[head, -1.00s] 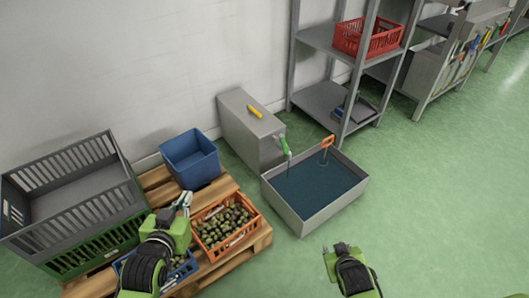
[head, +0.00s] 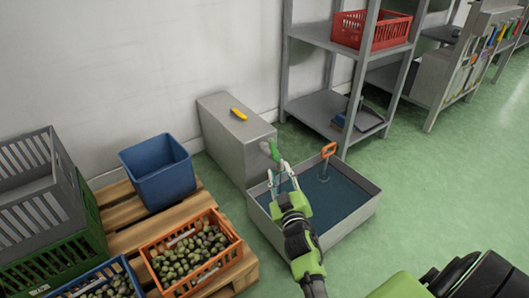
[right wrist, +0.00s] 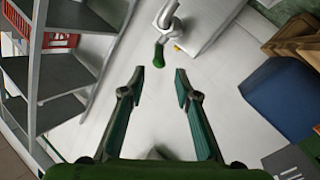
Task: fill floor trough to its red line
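The floor trough (head: 355,212) is an open grey metal tub with dark blue-grey water (head: 335,195) in it. I cannot make out a red line on its walls. A tap with a green lever (head: 274,152) sticks out from the grey metal cabinet (head: 238,145) over the trough's left end; the lever also shows in the right wrist view (right wrist: 159,54). My right gripper (head: 281,174) is open and empty, just on the near side of the tap, with the lever ahead of its fingertips. Whether water runs is hidden behind the gripper. My left gripper is out of view.
An orange-handled tool (head: 328,150) stands in the trough. A yellow object (head: 239,114) lies on the cabinet. A pallet (head: 120,215) at left bears a blue bin (head: 158,175) and crates of olives (head: 238,245).

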